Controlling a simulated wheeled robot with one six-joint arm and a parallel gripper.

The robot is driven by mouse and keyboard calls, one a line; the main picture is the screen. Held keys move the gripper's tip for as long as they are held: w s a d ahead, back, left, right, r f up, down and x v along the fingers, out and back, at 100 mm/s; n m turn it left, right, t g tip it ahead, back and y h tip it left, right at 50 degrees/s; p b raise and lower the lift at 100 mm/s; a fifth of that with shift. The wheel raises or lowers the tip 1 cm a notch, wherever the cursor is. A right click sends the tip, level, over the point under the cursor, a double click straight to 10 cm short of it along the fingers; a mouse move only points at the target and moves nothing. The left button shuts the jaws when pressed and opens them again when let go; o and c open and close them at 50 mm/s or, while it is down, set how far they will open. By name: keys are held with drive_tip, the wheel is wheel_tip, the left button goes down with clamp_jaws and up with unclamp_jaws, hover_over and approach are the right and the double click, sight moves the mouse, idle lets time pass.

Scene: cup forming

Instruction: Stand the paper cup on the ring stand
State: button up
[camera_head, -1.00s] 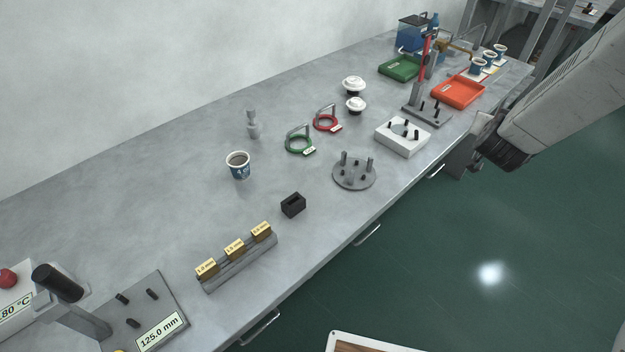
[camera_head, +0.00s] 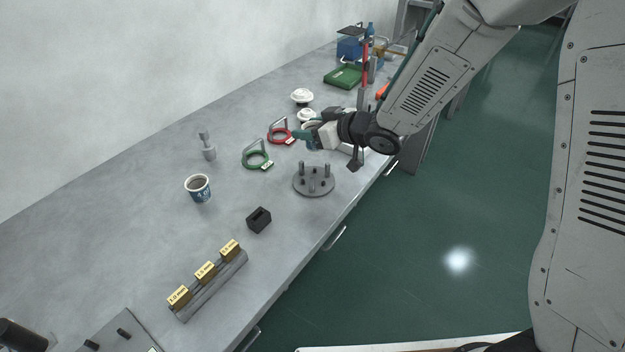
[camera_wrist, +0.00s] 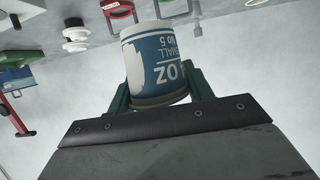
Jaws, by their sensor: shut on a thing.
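A paper cup (camera_wrist: 160,55), white with a blue printed band, is held between the green fingers of my gripper (camera_head: 307,135) in the wrist view. Its lettering appears upside down there. In the head view my gripper is over the table's right part, and the held cup is mostly hidden. A round grey stand with several upright pegs (camera_head: 314,184) is just below my gripper in the picture, apart from it. It may be the ring stand; I cannot tell.
A green ring with handle (camera_head: 257,158) and a red one (camera_head: 279,133) lie left of my gripper. A black slotted block (camera_head: 258,219), a rail of brass blocks (camera_head: 208,284) and a grey plunger-like piece (camera_head: 207,147) stand nearby.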

hover_over(302, 161)
drive_tip(key=s+d, duration=0.2)
drive_tip(key=f, duration=0.5)
drive_tip(key=shift+w+a+f, duration=0.1)
drive_tip(key=shift+w+a, duration=0.1)
drive_tip(key=shift+f, duration=2.5)
drive_tip(key=shift+f, duration=0.2)
drive_tip(key=o, duration=0.9)
drive_tip(key=shift+o, duration=0.2)
drive_tip(key=shift+r, duration=0.15)
drive_tip(key=shift+d+r, duration=0.2)
drive_tip(key=shift+d, duration=0.05)
drive_tip(key=v, duration=1.1)
drive_tip(key=shift+d, duration=0.25)
